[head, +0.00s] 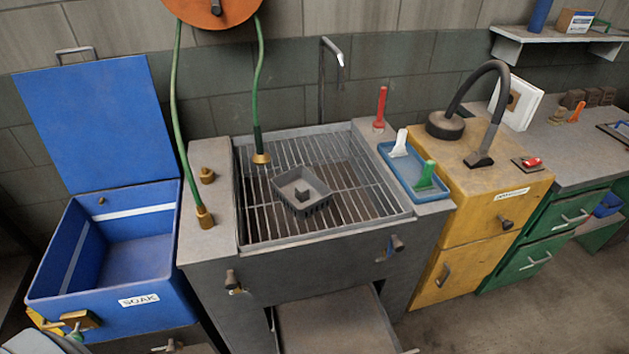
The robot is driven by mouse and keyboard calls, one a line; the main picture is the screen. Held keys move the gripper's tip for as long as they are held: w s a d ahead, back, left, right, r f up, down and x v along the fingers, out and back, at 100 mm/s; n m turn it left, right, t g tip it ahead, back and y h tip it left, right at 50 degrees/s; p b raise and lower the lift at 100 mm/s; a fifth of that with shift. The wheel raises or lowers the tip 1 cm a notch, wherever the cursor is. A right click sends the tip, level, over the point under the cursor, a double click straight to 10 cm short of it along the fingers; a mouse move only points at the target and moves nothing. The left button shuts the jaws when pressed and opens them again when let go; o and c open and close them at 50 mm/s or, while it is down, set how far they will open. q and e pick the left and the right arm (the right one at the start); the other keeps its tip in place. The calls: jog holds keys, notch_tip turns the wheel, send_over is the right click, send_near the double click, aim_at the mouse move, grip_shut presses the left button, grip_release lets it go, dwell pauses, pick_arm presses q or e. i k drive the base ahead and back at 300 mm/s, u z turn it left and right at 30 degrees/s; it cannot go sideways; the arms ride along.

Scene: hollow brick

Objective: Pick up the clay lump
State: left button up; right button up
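A small dark grey block (302,194) sits inside a square grey basket (318,188). It may be the clay lump, but it is too small to tell. The basket rests on the metal grate (365,200) of the grey wash stand, near its middle. No other thing that is clearly a clay lump shows.
A green hose with a brass nozzle (261,158) hangs left of the basket. The blue SOAK bin (150,310) stands open at left. A blue tray (432,193) with two brushes lies on the right rim, beside a yellow cabinet (480,235). Grate around the basket is clear.

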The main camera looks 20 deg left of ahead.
aim_at(301, 190)
jog(key=z, duration=1)
jog(key=k, duration=1.3)
jog(key=z, duration=0.95)
jog(key=i, duration=1.1)
jog(key=u, duration=0.35)
jog(key=i, duration=1.4)
jog(key=u, duration=0.85)
jog(key=i, duration=0.85)
jog(key=u, duration=1.55)
jog(key=i, duration=0.75)
jog(key=u, duration=0.75)
